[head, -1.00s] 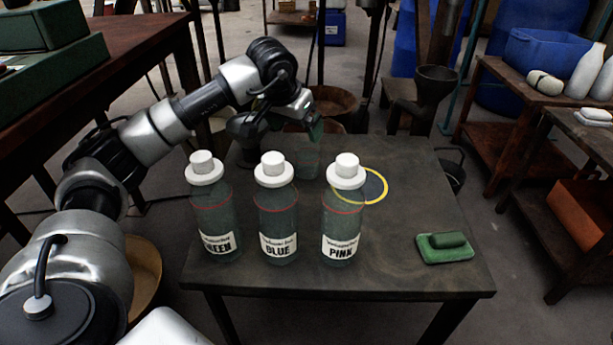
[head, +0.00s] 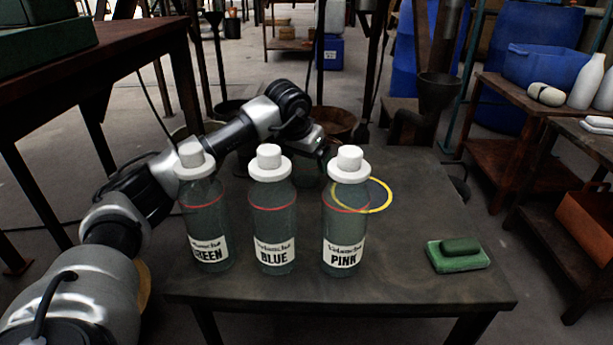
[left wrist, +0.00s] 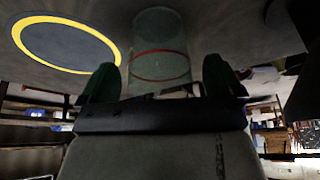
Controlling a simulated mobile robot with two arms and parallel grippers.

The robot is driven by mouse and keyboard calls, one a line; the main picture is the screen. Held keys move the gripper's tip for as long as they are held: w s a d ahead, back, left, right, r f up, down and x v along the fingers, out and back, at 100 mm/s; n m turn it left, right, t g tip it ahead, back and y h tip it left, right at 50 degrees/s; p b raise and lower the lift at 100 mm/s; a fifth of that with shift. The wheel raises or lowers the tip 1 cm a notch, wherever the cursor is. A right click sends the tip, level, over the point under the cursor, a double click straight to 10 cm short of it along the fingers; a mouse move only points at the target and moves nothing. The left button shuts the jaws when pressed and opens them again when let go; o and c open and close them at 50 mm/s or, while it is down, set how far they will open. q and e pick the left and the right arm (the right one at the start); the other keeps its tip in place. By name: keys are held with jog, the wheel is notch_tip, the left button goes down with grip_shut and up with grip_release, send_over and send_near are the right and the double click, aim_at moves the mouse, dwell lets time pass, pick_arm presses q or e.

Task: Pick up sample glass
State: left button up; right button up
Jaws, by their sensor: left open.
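The sample glass is a clear, faint cylinder with a red line. It shows in the left wrist view (left wrist: 160,62), between and beyond my fingertips. In the head view the glass (head: 309,178) is faint and partly hidden behind the bottles. My left gripper (head: 312,158) reaches around behind the bottles and is low at the table's far side, close to the glass. Its two green fingertips show apart in the left wrist view (left wrist: 160,82), with nothing clamped. My right gripper is not in view.
Bottles labelled GREEN (head: 206,225), BLUE (head: 273,225) and PINK (head: 345,230) stand in a row on the dark table (head: 400,280). A yellow-ringed dark disc (head: 387,200) lies behind PINK. A green sponge on a green pad (head: 458,258) lies at right.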

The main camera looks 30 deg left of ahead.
pick_arm(q)
jog(key=shift+f, duration=0.1)
jog(key=shift+c, duration=0.4)
jog(key=c, duration=0.9)
jog(key=shift+c, duration=1)
